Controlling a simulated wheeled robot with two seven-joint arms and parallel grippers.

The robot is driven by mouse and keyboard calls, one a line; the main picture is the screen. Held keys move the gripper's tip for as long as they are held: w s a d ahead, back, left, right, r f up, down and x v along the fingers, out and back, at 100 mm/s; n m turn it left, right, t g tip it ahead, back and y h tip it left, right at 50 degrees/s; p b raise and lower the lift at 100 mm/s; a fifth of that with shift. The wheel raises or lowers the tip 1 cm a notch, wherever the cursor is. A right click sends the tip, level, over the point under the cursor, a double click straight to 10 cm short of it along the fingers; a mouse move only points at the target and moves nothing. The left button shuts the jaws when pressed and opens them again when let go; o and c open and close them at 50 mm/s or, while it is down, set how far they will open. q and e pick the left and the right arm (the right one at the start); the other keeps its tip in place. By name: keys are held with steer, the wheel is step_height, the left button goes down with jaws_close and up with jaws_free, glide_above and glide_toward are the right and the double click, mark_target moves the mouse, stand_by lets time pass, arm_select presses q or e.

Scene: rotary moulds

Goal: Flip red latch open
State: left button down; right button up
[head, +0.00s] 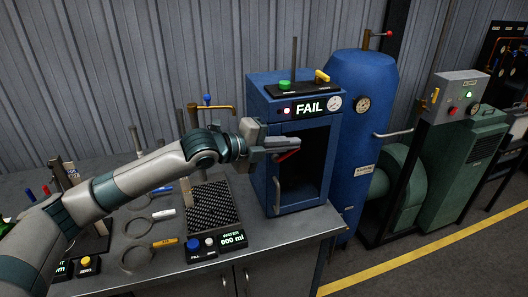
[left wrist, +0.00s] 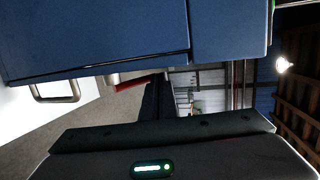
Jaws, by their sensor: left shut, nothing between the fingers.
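The red latch (head: 288,155) is a small red bar at the upper front of the blue cabinet (head: 262,125), just under my left fingertips. It also shows in the left wrist view (left wrist: 132,84), sticking out from the cabinet front (left wrist: 110,30) beside a dark part that looks like my fingers. My left gripper (head: 292,143) is shut and empty, in front of the cabinet's upper edge and close to the latch. I cannot tell whether they touch. The cabinet display (head: 310,108) reads FAIL. My right gripper is not in view.
A metal door handle (head: 277,195) stands out from the cabinet front; it also shows in the left wrist view (left wrist: 55,92). A dark mesh mat (head: 212,205) and a water control box (head: 215,246) lie on the bench. A blue tank (head: 362,100) stands right of the cabinet.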

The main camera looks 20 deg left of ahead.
arm_select(q)
steer(key=shift+w+d+f, duration=0.35)
steer(key=shift+d+f, duration=0.1)
steer(key=shift+d, duration=0.1)
steer(key=shift+r, duration=0.1)
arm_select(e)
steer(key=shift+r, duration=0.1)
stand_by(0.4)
